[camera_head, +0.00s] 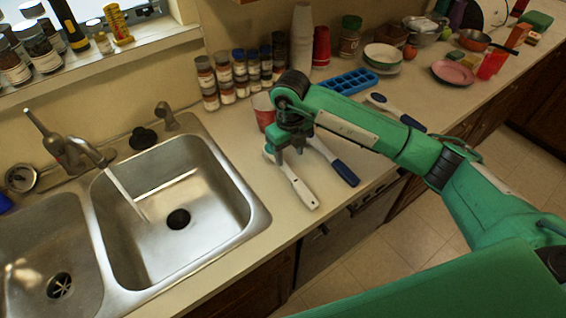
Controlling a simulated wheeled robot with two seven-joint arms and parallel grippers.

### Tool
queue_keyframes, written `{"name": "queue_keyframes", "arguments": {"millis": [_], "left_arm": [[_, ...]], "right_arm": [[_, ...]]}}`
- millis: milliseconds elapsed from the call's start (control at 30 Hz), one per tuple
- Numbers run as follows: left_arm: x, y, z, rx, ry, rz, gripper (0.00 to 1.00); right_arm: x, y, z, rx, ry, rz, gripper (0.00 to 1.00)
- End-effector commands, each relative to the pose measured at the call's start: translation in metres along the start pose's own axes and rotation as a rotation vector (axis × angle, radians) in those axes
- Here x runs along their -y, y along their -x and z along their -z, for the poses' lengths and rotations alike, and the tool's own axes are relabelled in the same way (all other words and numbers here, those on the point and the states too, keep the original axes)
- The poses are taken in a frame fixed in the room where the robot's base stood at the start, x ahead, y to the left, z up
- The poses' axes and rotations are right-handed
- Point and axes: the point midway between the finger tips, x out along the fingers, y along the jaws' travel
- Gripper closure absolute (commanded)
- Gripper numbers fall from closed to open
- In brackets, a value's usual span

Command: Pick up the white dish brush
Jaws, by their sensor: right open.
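The white dish brush (299,191) lies on the counter to the right of the sink. Its handle points toward the counter's front edge, and its head end is partly hidden by my right gripper. My right gripper (289,149) points down over the brush's head end with its jaws open. I cannot tell whether the fingers touch the brush. My left gripper is out of view.
A blue-handled brush (346,172) lies close on the right, and another blue-handled tool (399,113) lies farther right. A red cup (263,111) stands just behind my gripper. Spice jars (240,74) and a blue ice tray (347,81) are behind. The sink (216,178) is left.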

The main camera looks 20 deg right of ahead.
Motion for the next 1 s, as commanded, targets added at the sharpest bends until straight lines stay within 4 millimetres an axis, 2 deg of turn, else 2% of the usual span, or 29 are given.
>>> {"name": "queue_keyframes", "arguments": {"millis": [67, 167, 333, 467, 700, 967, 1000], "left_arm": [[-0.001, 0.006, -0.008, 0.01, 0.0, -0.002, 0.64], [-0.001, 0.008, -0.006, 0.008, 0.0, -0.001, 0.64], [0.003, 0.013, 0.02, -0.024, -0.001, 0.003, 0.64], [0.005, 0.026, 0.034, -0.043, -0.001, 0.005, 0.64], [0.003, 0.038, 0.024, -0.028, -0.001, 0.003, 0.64], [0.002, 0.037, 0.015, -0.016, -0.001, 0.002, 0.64], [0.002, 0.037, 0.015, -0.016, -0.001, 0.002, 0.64]], "right_arm": [[-0.001, -0.011, 0.0, -0.002, -0.001, -0.002, 0.49], [-0.001, -0.023, 0.0, -0.001, -0.001, -0.003, 0.49], [-0.001, -0.032, 0.0, -0.001, 0.001, -0.002, 0.49], [-0.002, -0.045, -0.002, -0.003, 0.0, -0.004, 0.49], [-0.002, -0.076, -0.004, 0.0, 0.0, -0.003, 0.49], [-0.002, -0.081, -0.004, 0.001, 0.001, -0.003, 0.49], [-0.002, -0.081, -0.004, 0.001, 0.001, -0.003, 0.53]]}}
